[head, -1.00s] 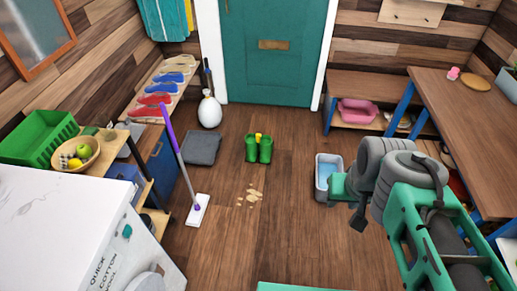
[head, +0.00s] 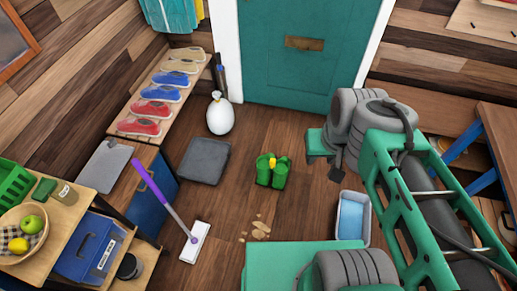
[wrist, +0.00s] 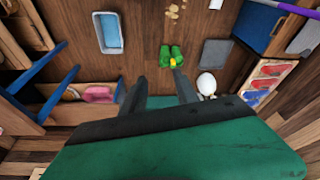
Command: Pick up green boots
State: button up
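The pair of green boots (head: 271,171) stands upright on the wooden floor in front of the teal door. A small yellow item shows between their tops. In the wrist view the boots (wrist: 165,52) lie beyond my gripper (wrist: 159,80), small in the picture and some distance away. My gripper's two dark fingers are spread apart with nothing between them. In the head view my arm reaches in at the right of the boots, with its end above the floor and clear of them.
A purple-handled mop (head: 195,242), a pale spill (head: 261,230) and a blue-filled tub (head: 351,217) are nearer. A shoe bench (head: 150,105) lines the left wall. Floor around the boots is clear.

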aim_at(267, 164)
jog(key=u, duration=0.1)
jog(key=i, duration=1.05)
jog(key=u, duration=0.05)
